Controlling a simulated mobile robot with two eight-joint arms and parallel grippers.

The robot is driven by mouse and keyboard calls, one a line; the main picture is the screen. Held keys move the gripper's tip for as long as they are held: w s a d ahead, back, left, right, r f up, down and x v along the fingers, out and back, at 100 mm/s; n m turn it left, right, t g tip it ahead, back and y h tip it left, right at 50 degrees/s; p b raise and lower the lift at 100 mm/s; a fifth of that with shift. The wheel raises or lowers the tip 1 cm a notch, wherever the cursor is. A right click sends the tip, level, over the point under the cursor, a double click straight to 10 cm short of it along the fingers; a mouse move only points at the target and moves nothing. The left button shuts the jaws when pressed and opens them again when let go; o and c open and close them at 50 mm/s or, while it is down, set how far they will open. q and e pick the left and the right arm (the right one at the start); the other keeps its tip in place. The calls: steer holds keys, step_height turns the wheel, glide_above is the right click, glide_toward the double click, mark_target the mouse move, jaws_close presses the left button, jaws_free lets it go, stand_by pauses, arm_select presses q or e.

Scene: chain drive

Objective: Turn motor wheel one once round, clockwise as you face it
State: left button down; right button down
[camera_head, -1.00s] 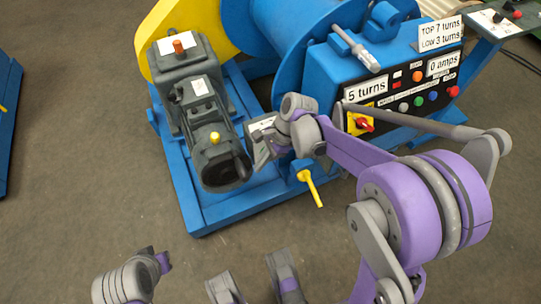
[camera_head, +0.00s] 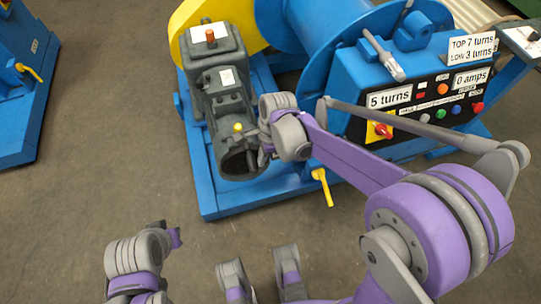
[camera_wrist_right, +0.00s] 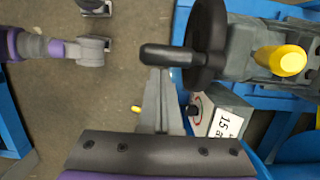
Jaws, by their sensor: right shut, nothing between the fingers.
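Motor wheel one, a dark wheel (camera_head: 241,162), is on the near end of the grey motor (camera_head: 215,75). In the right wrist view the wheel (camera_wrist_right: 208,38) is seen edge-on, with its black crank handle (camera_wrist_right: 168,54) sticking out to the left. My right gripper (camera_head: 262,155) is at the wheel's right side in the head view, partly hidden by its own wrist. In the wrist view its fingers (camera_wrist_right: 157,72) are shut and empty, their tips close beside the handle; contact cannot be told. My left arm's end is at the head view's lower left; its fingers are not clear.
The blue control box (camera_head: 350,85) shows signs reading "5 turns", "0 amps" and "TOP 7 turns LOW 3 turns". A yellow lever (camera_head: 322,187) sticks out of the blue base frame (camera_head: 225,205). Another blue machine (camera_head: 20,85) stands at far left. The floor between is clear.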

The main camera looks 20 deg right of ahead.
steer(key=shift+a+r+h, duration=0.3)
steer(key=shift+a, duration=0.6)
steer(key=shift+d, duration=0.1)
